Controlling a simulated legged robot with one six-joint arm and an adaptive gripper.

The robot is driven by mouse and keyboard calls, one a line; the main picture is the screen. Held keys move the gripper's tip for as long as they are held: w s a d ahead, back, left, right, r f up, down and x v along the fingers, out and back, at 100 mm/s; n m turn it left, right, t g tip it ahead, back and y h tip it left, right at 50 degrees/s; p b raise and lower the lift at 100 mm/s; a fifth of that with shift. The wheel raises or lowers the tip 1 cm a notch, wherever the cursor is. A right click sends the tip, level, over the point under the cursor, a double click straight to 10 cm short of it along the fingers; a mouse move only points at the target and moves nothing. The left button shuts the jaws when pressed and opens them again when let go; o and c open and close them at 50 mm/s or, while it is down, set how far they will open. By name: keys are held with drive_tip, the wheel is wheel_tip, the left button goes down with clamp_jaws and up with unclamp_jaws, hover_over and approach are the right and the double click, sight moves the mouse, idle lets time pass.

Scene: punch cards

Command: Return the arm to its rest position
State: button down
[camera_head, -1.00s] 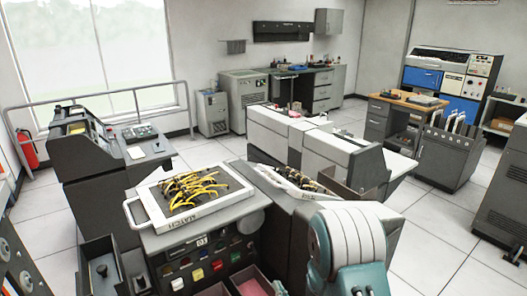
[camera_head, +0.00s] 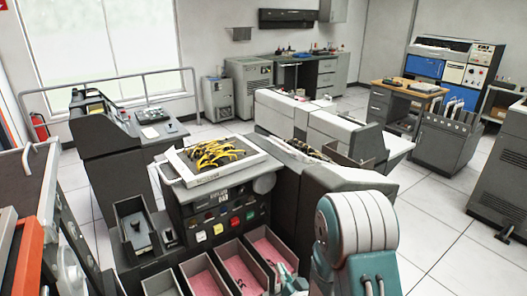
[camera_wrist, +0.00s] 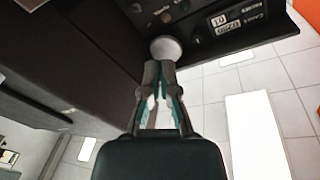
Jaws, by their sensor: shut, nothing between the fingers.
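My arm shows in the head view as a white and teal rounded link (camera_head: 357,225) at the lower right. In the wrist view my gripper (camera_wrist: 158,68) is shut, with its fingertips together and nothing held. A pale round knob (camera_wrist: 165,48) appears just beyond the tips; I cannot tell whether they touch. Part of my gripper is hidden or cut off in the head view.
The grey card machine (camera_head: 255,205) has a white-framed panel of yellow wires (camera_head: 215,153) on top and open pink-lined trays (camera_head: 206,278) in front. A console (camera_head: 120,150) stands left. An orange-edged unit (camera_head: 20,240) is close at far left. White floor (camera_head: 450,215) is clear at right.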

drive_tip(key=s+d+r+n+g+h, duration=0.1)
drive_tip(key=d+r+g+h, duration=0.25)
drive_tip(key=r, duration=0.35)
drive_tip(key=s+d+r+g+h, duration=0.2)
drive_tip(key=d+r+h, duration=0.15)
drive_tip(key=r, duration=0.35)
drive_tip(key=s+d+r+g, duration=0.2)
drive_tip(key=s+r, duration=0.1)
drive_tip(key=s, duration=0.7)
drive_tip(key=s+d+r+g, duration=0.1)
drive_tip(key=s+r+g, duration=0.2)
drive_tip(key=s, duration=0.8)
drive_tip(key=shift+d+r+n, duration=0.3)
drive_tip(key=shift+d+r, duration=0.05)
drive_tip(key=shift+r, duration=0.25)
drive_tip(key=shift+s+g, duration=0.1)
drive_tip(key=shift+g, duration=0.15)
